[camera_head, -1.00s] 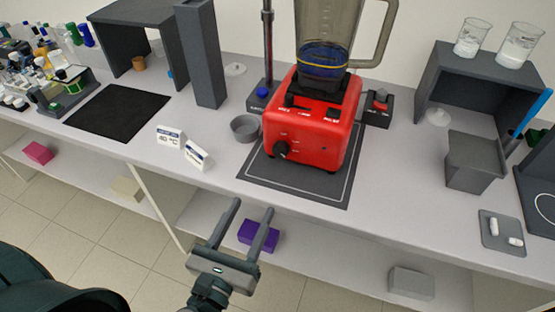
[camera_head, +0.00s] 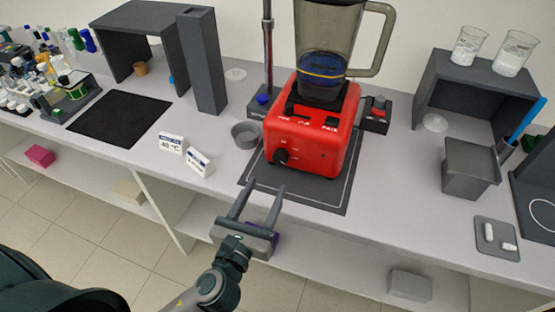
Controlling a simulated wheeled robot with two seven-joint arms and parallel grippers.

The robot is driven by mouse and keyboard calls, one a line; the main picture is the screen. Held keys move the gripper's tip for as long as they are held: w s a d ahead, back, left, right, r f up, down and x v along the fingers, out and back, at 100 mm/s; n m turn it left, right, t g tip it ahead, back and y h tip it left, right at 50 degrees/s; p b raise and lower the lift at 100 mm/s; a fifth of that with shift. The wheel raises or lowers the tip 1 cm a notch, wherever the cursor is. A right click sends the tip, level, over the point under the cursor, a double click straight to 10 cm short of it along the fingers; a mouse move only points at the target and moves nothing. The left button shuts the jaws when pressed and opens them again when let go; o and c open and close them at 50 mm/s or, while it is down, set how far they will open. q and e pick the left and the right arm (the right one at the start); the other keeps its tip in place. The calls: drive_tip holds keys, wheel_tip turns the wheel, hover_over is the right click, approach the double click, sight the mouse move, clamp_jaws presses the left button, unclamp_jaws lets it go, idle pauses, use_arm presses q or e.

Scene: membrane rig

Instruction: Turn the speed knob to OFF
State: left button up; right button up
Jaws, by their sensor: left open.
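The red blender base (camera_head: 316,135) stands on a dark mat (camera_head: 318,191) with a pale outline near the table's front. A tinted jug (camera_head: 322,50) with dark blue liquid sits on it. The black speed knob (camera_head: 281,157) is at the lower left of the base's front face; its pointer is too small to read. My left gripper (camera_head: 265,188) is open and empty. Its two fingers point up toward the knob, just short of it in the picture and apart from it. My right gripper is not in view.
A grey bowl (camera_head: 245,134) and two small label cards (camera_head: 172,144) are left of the blender. A metal stand (camera_head: 268,60) rises behind it. A red-button box (camera_head: 376,113) is at its right. A grey bin (camera_head: 469,168) is farther right. Bare table lies between.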

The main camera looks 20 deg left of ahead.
sight(279, 161)
use_arm(q)
drive_tip(key=w+p, duration=0.2)
drive_tip(key=w, duration=0.7)
drive_tip(key=shift+d, duration=0.15)
drive_tip(key=shift+w, duration=0.15)
drive_tip(key=shift+c, duration=0.2)
drive_tip(key=c, duration=1)
